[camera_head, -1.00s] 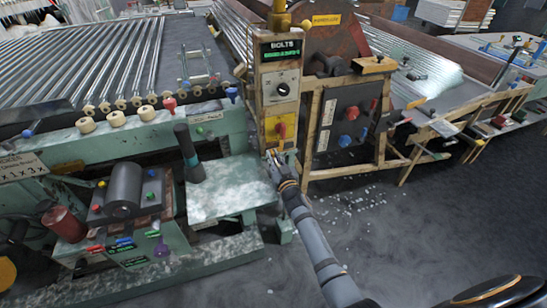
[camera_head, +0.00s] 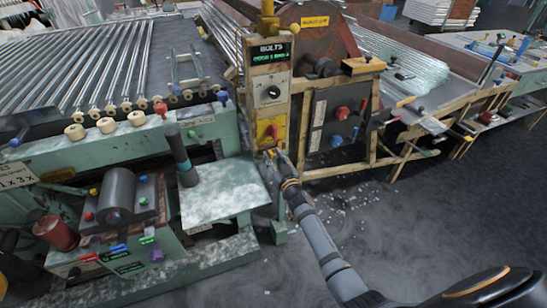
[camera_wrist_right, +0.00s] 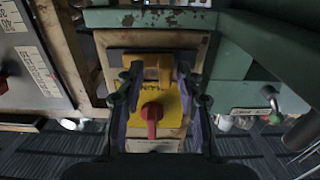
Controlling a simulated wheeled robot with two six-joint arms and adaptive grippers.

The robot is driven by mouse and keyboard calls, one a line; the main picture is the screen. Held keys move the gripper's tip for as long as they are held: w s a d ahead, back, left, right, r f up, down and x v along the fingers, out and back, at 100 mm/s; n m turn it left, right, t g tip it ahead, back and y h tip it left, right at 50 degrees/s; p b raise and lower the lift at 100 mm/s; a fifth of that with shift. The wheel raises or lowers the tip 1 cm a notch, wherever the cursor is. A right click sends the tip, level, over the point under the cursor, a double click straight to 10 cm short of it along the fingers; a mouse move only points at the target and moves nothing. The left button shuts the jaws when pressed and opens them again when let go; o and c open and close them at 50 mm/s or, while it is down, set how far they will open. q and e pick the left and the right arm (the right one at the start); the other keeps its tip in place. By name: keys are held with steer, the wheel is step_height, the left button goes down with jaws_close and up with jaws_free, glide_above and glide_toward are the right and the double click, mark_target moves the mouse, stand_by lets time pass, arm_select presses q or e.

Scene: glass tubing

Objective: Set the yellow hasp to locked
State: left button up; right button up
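The yellow hasp (camera_wrist_right: 158,68) is a small yellow-orange block at the end of the yellow plate (camera_wrist_right: 172,100) in the right wrist view. A red knob (camera_wrist_right: 152,112) sits on that plate. My right gripper (camera_wrist_right: 160,78) is open, with one finger on each side of the hasp and narrow gaps visible; contact is not clear. In the head view, my right gripper (camera_head: 271,153) is at the lower end of the control post, just below the yellow plate (camera_head: 270,130), and largely hides the hasp. My left gripper is not in view.
The post (camera_head: 270,90) carries a green-lettered "BOLTS" display (camera_head: 270,51) and a black dial (camera_head: 273,92). A dark panel with red and blue knobs (camera_head: 342,113) stands to its right. A pale green bench (camera_head: 222,195) is close on the left. Open floor lies at front right.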

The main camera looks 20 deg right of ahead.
steer(key=s, duration=1.2)
steer(key=shift+d, duration=0.15)
steer(key=shift+f, duration=0.1)
